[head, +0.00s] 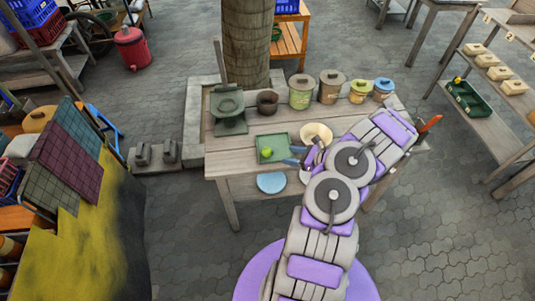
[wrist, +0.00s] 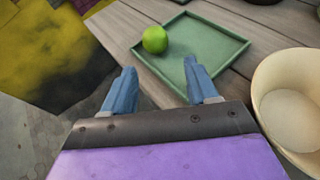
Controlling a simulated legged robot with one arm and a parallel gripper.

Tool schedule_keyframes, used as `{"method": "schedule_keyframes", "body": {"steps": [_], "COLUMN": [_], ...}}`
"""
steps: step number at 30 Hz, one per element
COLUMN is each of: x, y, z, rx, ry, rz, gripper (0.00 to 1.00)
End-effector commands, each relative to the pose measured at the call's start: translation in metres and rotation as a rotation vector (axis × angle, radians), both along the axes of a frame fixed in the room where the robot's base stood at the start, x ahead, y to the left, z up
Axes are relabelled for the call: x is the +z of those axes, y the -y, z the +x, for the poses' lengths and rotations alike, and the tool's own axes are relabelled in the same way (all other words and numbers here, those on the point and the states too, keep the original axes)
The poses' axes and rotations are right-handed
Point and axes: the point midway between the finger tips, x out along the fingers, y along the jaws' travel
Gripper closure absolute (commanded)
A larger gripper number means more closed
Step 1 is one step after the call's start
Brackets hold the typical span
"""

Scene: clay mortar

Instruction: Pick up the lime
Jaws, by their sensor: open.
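The lime (head: 266,153) is a small green ball lying in a shallow square green tray (head: 281,141) on the wooden table (head: 238,167). In the wrist view the lime (wrist: 155,40) lies near the left corner of the tray (wrist: 208,31), beyond my fingers. My gripper (wrist: 158,82) is open and empty, its two blue fingers apart. The right fingertip overlaps the tray's near part in the picture; I cannot tell whether it touches. In the head view my gripper (head: 293,155) is at the tray's right side.
A cream bowl (wrist: 288,100) stands close to the right of my gripper. Behind are a dark pot (head: 267,102) and several lidded jars (head: 302,91). A green scale-like object (head: 228,107) stands at the table's back left. A blue plate (head: 271,183) is lower, by the front edge.

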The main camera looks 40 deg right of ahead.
Motion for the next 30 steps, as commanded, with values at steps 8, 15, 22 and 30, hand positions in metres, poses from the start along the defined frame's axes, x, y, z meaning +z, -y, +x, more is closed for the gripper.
{"method": "schedule_keyframes", "body": {"steps": [8, 15, 22, 30], "x": [-0.015, -0.021, -0.032, -0.032], "y": [-0.017, -0.023, -0.035, -0.039], "z": [0.035, 0.049, 0.077, 0.084], "rx": [0.003, 0.005, 0.004, 0.002], "ry": [0.002, 0.001, 0.002, 0.002], "rz": [-0.001, 0.002, 0.001, -0.001], "gripper": [0.42, 0.42, 0.42, 0.42]}}
